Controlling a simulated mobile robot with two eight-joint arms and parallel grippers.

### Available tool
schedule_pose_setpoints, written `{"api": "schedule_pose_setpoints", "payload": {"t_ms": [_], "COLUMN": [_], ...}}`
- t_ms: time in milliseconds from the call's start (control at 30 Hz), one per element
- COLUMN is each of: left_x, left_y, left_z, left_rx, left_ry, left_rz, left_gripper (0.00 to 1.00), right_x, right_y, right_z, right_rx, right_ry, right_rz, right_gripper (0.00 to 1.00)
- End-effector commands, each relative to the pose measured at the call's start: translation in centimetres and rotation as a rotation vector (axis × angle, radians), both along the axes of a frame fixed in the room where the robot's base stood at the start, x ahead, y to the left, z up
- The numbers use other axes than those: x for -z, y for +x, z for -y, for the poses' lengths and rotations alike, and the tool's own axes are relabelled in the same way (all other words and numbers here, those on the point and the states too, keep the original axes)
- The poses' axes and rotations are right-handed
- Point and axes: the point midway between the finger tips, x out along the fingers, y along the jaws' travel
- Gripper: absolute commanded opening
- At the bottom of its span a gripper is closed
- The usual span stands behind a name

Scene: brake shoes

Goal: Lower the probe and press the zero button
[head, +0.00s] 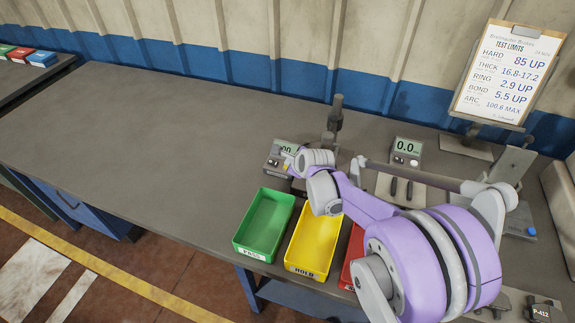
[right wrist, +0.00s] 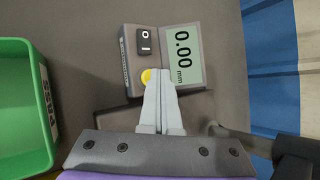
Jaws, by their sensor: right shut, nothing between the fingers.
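The gauge readout box (right wrist: 125,60) fills the middle of the right wrist view, its display (right wrist: 183,57) reading 0.00 mm. It has a black button (right wrist: 146,40) and a yellow button (right wrist: 147,77). My right gripper (right wrist: 162,73) is shut and empty, its tips over or against the yellow button's edge; I cannot tell if they press it. In the head view the box (head: 276,157) is partly covered by my right arm. The dark gauge stand (head: 335,120) rises behind it, and its dark arm shows in the right wrist view (right wrist: 240,140). The probe tip is hidden. My left gripper is not in view.
A green PASS bin (head: 241,247), a yellow HOLD bin (head: 305,270) and a partly hidden red bin (head: 349,272) line the front edge. A second meter (head: 407,148) reads 0.0. A limits board (head: 510,75) stands at the back right. The left tabletop is clear.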

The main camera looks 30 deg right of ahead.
Motion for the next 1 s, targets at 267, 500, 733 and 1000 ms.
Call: {"api": "schedule_pose_setpoints", "payload": {"t_ms": [267, 500, 733, 1000], "left_x": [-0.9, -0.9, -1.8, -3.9], "left_y": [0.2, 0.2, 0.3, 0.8], "left_z": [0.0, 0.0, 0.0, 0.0], "left_rx": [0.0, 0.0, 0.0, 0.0], "left_ry": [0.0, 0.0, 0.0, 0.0], "left_rz": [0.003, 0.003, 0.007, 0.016], "left_gripper": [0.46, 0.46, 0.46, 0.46], "right_x": [-1.3, -1.2, -2.6, -5.4], "right_y": [0.0, 0.0, 0.0, 0.1], "right_z": [0.0, 0.0, 0.0, 0.0], "right_rx": [0.0, 0.0, 0.001, 0.001], "right_ry": [0.0, 0.0, -0.001, -0.001], "right_rz": [0.0, 0.0, 0.001, 0.001], "right_gripper": [0.0, 0.0, 0.0, 0.0]}}
